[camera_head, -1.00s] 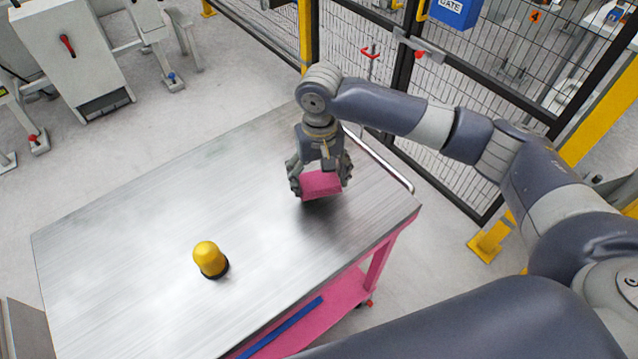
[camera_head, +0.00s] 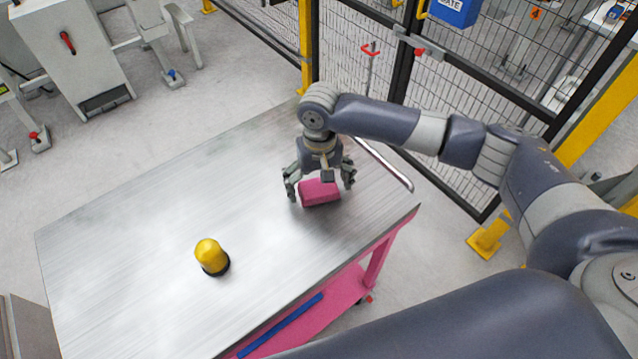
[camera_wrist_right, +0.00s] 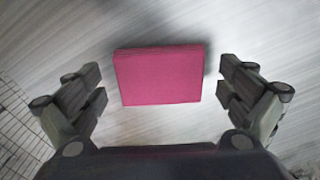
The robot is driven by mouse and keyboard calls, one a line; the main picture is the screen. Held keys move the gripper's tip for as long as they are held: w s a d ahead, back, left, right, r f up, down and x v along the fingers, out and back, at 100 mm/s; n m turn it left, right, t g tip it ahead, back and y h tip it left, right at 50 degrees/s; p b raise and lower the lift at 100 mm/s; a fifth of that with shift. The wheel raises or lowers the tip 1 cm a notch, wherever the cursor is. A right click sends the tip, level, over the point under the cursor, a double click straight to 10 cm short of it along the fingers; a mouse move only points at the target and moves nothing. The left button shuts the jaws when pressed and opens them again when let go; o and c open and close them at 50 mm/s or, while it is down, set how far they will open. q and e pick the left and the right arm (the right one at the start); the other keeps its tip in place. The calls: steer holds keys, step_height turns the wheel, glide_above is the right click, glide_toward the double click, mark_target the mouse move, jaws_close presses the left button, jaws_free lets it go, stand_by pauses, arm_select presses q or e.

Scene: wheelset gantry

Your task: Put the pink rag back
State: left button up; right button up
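The pink rag (camera_head: 320,192) is a folded block lying on the metal top of the pink cart (camera_head: 130,220), near its far right part. My right gripper (camera_head: 320,186) is just above the rag, its fingers spread to either side. In the right wrist view the rag (camera_wrist_right: 158,76) lies between the open fingers (camera_wrist_right: 160,95), with a clear gap on both sides. My left gripper is not in view.
A yellow beacon-like object (camera_head: 211,256) with a black base stands on the cart top. A rail (camera_head: 385,165) runs along the cart's far right edge. Behind it stands a black mesh fence (camera_head: 470,80) with yellow posts. The left half of the cart top is clear.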

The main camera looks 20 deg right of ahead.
mark_target(319, 187)
step_height(319, 187, up, 12)
steer(key=b, duration=0.1)
steer(key=shift+r+b, duration=0.15)
steer(key=shift+b, duration=0.25)
stand_by(0.6)
